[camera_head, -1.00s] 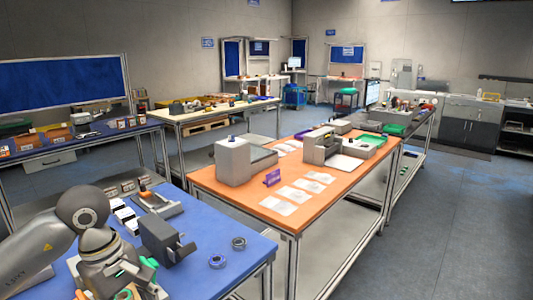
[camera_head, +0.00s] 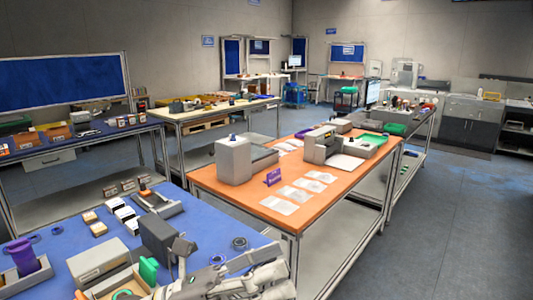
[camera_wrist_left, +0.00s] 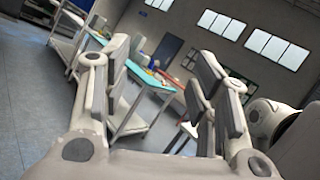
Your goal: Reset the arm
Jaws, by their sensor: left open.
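My left gripper (camera_head: 245,280) is at the bottom of the head view, low over the front of the blue table (camera_head: 205,225). In the left wrist view its two grey-padded fingers (camera_wrist_left: 160,85) are spread wide with nothing between them. The view between them shows the room, tilted, with tables and windows. The rest of my left arm is mostly out of the head view. My right gripper is in neither current view.
On the blue table near the gripper are a dark grey box device (camera_head: 158,238), a light grey box (camera_head: 98,262), a green piece (camera_head: 148,268) and a dark ring (camera_head: 239,243). A purple roll (camera_head: 26,257) stands at the left. The orange table (camera_head: 230,192) is beyond.

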